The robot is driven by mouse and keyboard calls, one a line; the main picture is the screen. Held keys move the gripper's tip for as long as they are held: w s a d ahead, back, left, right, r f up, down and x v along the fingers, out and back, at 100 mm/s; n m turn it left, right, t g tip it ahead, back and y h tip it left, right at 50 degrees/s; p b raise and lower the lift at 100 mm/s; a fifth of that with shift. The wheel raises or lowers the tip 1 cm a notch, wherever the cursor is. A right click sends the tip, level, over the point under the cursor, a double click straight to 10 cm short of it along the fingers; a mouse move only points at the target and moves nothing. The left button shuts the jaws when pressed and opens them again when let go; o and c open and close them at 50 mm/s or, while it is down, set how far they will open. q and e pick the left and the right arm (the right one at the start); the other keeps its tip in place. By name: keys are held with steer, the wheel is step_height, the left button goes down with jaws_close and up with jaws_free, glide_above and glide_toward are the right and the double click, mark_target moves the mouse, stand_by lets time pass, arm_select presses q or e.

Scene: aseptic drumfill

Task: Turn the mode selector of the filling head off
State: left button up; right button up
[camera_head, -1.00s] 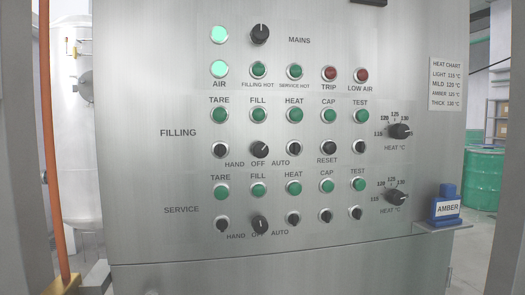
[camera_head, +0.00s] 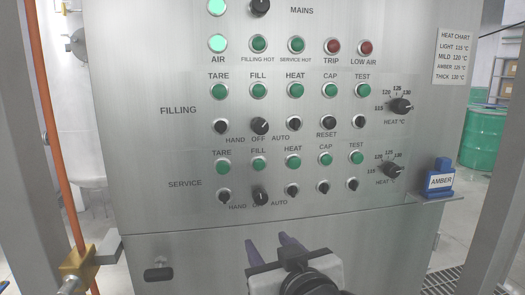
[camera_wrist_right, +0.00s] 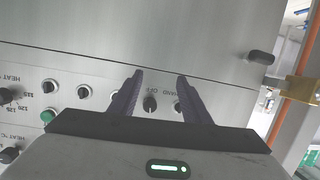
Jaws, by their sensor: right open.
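The filling mode selector (camera_head: 259,125) is a black knob in the FILLING row, above HAND, OFF and AUTO; its white mark slants to the upper right, towards AUTO. The similar service selector (camera_head: 260,196) is below, its mark near upright. My right gripper (camera_head: 267,240) is open and empty, its two purple fingers rising below the service row, apart from the filling selector. The upside-down right wrist view shows the open fingers (camera_wrist_right: 159,77) with the service selector (camera_wrist_right: 150,103) between them in the picture; the filling selector is hidden there. My left gripper is out of view.
Knobs and green lamps crowd the steel panel (camera_head: 150,130) around the selector. A blue AMBER block (camera_head: 440,180) stands on a shelf at the right. A black door handle (camera_head: 159,274) is at lower left. An orange pole (camera_head: 57,140) is left of the cabinet.

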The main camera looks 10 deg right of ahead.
mark_target(262, 128)
steer(key=s+r+m+t+h+p, duration=0.1)
steer(key=s+r+m+t+p, duration=0.2)
steer(key=r, duration=1.7)
steer(key=shift+n, duration=0.7)
steer(key=w, duration=0.9)
steer(key=shift+w+a+r, duration=0.1)
steer(key=shift+a+r, duration=0.05)
steer(key=shift+r, duration=0.05)
steer(key=c, duration=1)
steer(key=shift+c, duration=0.2)
